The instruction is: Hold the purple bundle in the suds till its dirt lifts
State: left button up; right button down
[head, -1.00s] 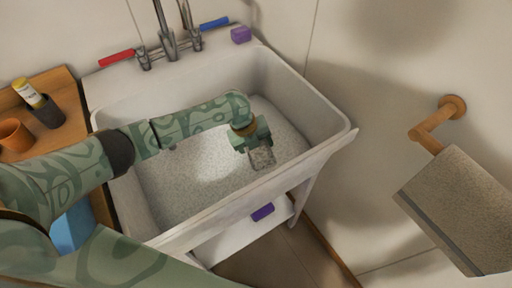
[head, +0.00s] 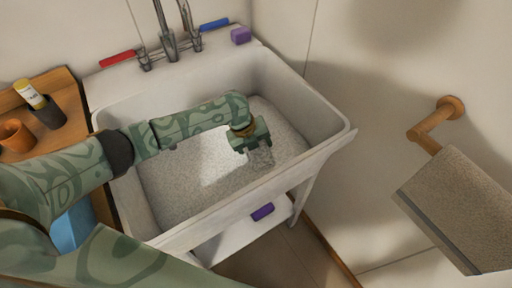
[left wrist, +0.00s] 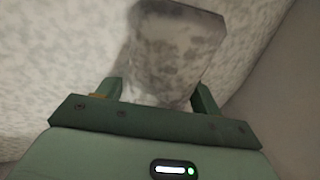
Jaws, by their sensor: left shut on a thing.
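My left gripper (head: 256,146) reaches into the white sink (head: 166,236) and points down at the pale, speckled suds (head: 185,185). It is shut on a bundle (head: 262,157) that looks grey and mottled with dark smudges, not plainly purple. In the left wrist view the bundle (left wrist: 175,50) sits between the two fingers with the suds around it. Its lower end merges with the suds, so how deep it sits is hard to tell. My right gripper is out of view.
A purple block (head: 240,35) sits on the sink's back corner, and another purple item (head: 262,211) is on the shelf below. Taps (head: 168,45) stand at the back. A wooden counter with cups (head: 15,135) is left. A towel (head: 465,205) hangs right.

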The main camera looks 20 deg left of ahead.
pick_arm(q)
jog(key=shift+w+d, duration=0.2)
jog(key=shift+w, duration=0.1)
jog(key=shift+s+a, duration=0.25)
jog(key=shift+s, duration=0.1)
jog(key=shift+w+d, duration=0.15)
dwell(0.4)
jog(key=shift+w+d, duration=0.1)
jog(key=shift+w, duration=0.1)
jog(key=shift+s, duration=0.15)
jog(key=shift+s+a+p, duration=0.2)
jog(key=shift+a+p, duration=0.1)
jog(key=shift+p, duration=0.1)
jog(key=shift+w+d, duration=0.3)
jog(key=shift+s+a, duration=0.3)
dwell(0.4)
jog(key=shift+w+d, duration=0.3)
dwell(0.3)
